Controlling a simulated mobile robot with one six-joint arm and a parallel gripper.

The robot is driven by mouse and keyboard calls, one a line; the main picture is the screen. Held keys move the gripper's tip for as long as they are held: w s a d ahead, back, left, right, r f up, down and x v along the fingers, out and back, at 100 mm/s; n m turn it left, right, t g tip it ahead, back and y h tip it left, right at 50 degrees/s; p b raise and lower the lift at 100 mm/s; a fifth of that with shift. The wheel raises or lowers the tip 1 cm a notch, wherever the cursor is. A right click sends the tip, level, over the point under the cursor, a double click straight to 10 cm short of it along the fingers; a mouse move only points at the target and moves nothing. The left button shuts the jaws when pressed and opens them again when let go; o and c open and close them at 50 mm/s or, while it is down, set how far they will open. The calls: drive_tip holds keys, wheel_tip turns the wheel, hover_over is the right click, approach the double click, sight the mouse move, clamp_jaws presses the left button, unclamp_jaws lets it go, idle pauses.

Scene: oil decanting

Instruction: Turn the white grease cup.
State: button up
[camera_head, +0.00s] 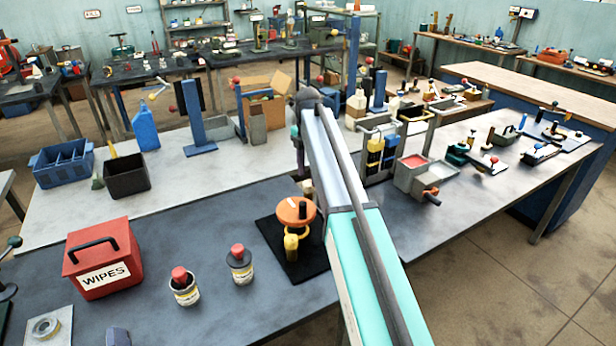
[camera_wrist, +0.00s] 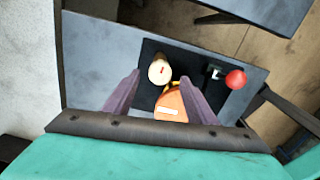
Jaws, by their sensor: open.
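The white grease cup (camera_wrist: 159,71) shows in the wrist view as a cream-white round top with a small red mark. It stands on a black mat (camera_wrist: 147,99), beside an orange round part (camera_wrist: 170,106). My gripper (camera_wrist: 160,75) is open, with its two purple fingers apart and the cup in line between their tips. I see no contact, and the height gap is hard to judge. In the head view the black mat (camera_head: 277,238) bears an orange disc (camera_head: 296,210) and a yellow part (camera_head: 291,246). My arm covers part of this area and hides the gripper there.
A red ball knob (camera_wrist: 235,79) is right of the cup in the wrist view. In the head view, two small cans (camera_head: 184,290) (camera_head: 240,266) and a red wipes box (camera_head: 104,262) stand left of the mat. Grey trays (camera_head: 412,172) stand to the right.

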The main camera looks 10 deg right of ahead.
sight(308, 186)
drive_tip(key=shift+f, duration=1.25)
drive_tip(key=shift+c, duration=0.2)
drive_tip(key=c, duration=1)
